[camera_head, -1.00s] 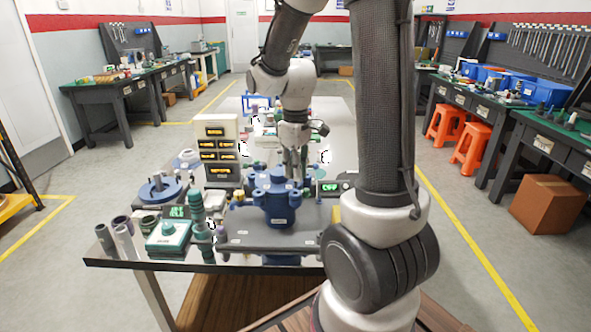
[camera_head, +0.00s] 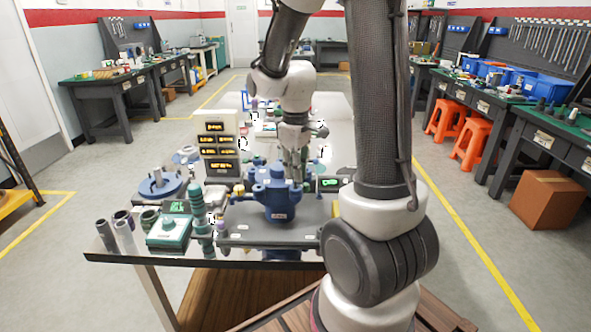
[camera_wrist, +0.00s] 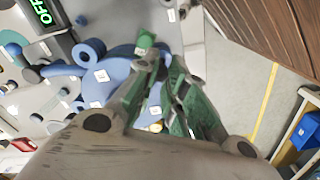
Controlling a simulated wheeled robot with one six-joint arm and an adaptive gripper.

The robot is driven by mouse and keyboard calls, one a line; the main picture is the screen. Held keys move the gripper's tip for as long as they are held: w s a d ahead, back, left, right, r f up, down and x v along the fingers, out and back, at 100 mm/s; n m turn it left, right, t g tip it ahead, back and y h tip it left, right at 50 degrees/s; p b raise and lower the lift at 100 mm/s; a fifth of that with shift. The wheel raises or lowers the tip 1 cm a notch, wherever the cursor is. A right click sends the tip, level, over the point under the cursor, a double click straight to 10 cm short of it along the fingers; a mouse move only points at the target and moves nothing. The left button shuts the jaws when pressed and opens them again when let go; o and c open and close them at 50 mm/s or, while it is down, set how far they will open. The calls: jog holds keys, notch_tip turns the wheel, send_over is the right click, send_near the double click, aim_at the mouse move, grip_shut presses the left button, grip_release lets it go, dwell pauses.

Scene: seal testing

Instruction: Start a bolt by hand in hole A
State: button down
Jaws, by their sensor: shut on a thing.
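A blue flanged body (camera_head: 283,205) stands on a grey plate (camera_head: 245,238) at the front of the table. It also shows in the wrist view (camera_wrist: 118,72), with small white labels on it. My gripper (camera_head: 297,178) points down just behind its top in the head view. In the wrist view my gripper (camera_wrist: 163,75) has its green-padded fingers close together over the body's edge. It is shut on a bolt, mostly hidden between the fingers. A green piece (camera_wrist: 146,40) shows by the left fingertip; I cannot tell if it is part of the bolt. Hole A cannot be made out.
A display stack (camera_head: 221,150) stands behind left. A teal box (camera_head: 169,230), a green stepped post (camera_head: 197,210) and grey tubes (camera_head: 125,236) crowd the front left. A small display (camera_head: 330,183) sits right of the body.

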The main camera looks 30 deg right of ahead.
jog(key=shift+f, duration=0.95)
dwell(0.7)
jog(key=m, duration=0.4)
jog(key=m, duration=0.4)
dwell(0.3)
jog(key=shift+m, duration=0.6)
jog(key=c, duration=1.9)
grip_release()
jog(key=shift+m, duration=0.4)
jog(key=o, duration=0.5)
